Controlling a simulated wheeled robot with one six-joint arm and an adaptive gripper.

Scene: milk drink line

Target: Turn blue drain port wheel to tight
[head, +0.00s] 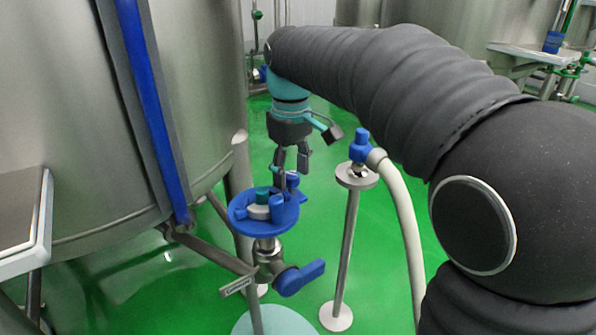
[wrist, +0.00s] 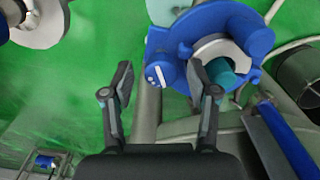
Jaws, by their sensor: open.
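The blue drain port wheel (head: 238,222) sits on top of a metal valve beside the big tank in the head view. It has raised lugs around a pale ring and a teal centre. In the wrist view the wheel (wrist: 215,30) fills the upper right, and a lug with white marks (wrist: 157,75) shows between my fingertips. My gripper (head: 291,178) points down at the wheel's far right side. In the wrist view my gripper (wrist: 160,78) has its two fingers apart, the right one overlapping the wheel's edge. I cannot tell whether they touch it.
A stand (head: 346,250) with a blue nozzle (head: 360,146) and a pale hose (head: 405,220) is to the right. The tank (head: 70,110) rises at left; green floor (head: 200,285) shows between.

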